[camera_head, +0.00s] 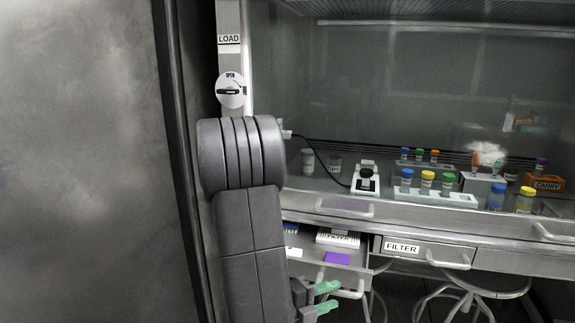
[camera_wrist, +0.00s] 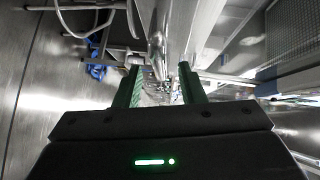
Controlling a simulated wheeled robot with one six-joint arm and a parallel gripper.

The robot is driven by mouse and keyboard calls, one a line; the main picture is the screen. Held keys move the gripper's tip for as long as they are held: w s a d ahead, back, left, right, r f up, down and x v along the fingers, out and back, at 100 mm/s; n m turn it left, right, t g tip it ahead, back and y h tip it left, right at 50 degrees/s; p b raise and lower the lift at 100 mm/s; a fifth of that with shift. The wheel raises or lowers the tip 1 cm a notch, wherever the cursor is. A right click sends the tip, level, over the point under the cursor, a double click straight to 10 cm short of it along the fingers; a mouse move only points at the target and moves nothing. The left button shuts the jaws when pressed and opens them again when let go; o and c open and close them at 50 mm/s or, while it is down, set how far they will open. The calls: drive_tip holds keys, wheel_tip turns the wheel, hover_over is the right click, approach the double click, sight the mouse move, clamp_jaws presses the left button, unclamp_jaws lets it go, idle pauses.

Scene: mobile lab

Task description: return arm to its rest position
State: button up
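My arm stands upright in the left-middle of the head view, in front of the left side of the hood. My gripper (camera_head: 322,297) shows low in the head view, its green fingers pointing right, just below the open drawer. In the wrist view my gripper (camera_wrist: 158,88) has its two green fingers spread apart. The gap between them holds nothing that I can make out; a drawer handle (camera_wrist: 157,50) shows beyond it. How far the fingers are from the handle is hard to tell.
An open drawer (camera_head: 308,254) holds white boxes and a purple item. A closed drawer labelled FILTER (camera_head: 455,252) is to its right. Vials in a white rack (camera_head: 438,197), an orange CARRY box (camera_head: 543,182) and a small device (camera_head: 365,180) stand in the hood. Stools (camera_head: 478,285) stand below.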

sight(337, 295)
drive_tip(key=shift+b+x, duration=0.35)
drive_tip(key=shift+x, duration=1.3)
drive_tip(key=shift+w+d, duration=0.25)
drive_tip(key=shift+w, duration=0.45)
